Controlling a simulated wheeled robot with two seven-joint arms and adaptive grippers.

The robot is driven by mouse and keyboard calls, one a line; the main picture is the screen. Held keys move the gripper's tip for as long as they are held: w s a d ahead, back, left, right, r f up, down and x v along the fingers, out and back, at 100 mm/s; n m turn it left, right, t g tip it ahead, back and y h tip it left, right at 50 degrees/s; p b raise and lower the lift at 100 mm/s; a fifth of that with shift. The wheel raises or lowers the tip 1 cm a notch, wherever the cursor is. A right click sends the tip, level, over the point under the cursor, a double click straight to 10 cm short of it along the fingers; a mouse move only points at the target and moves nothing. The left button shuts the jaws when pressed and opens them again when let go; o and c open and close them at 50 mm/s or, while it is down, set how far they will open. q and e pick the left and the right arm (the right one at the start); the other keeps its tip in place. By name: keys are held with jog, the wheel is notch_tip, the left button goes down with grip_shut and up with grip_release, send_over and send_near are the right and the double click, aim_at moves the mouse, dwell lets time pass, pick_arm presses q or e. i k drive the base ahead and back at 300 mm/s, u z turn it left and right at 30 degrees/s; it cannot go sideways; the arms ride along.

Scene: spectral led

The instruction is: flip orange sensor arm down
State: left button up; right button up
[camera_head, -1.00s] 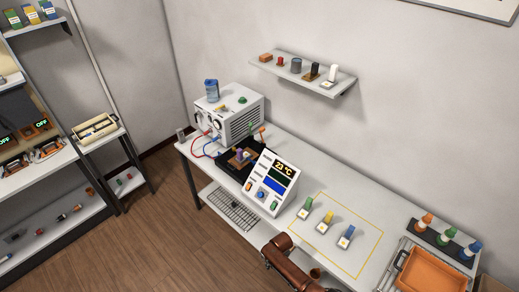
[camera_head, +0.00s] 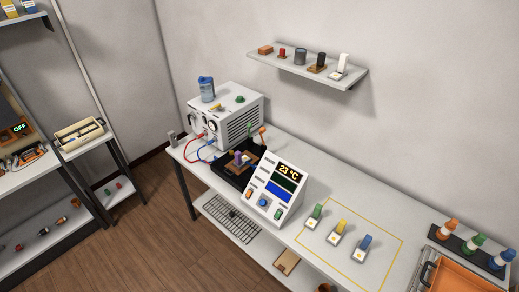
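A small upright part with an orange tip (camera_head: 262,130) stands at the back of the black tray (camera_head: 228,172) on the bench, beside the white power box; it looks like the orange sensor arm, and it is raised. A purple-topped piece on a brown base (camera_head: 240,158) sits in the tray. The white display console (camera_head: 272,192) reads 23 °C and stands just right of the tray. Neither of my grippers is in view.
The white box (camera_head: 226,115) with red and blue leads stands at the bench's left end. Green, yellow and blue pieces stand inside a yellow outline (camera_head: 385,225). An orange tray (camera_head: 465,275) and bottles are at the right. A wall shelf (camera_head: 310,68) hangs above.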

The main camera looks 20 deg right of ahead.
aim_at(262, 130)
jog(key=z, duration=0.1)
jog(key=i, duration=1.4)
jog(key=z, duration=0.7)
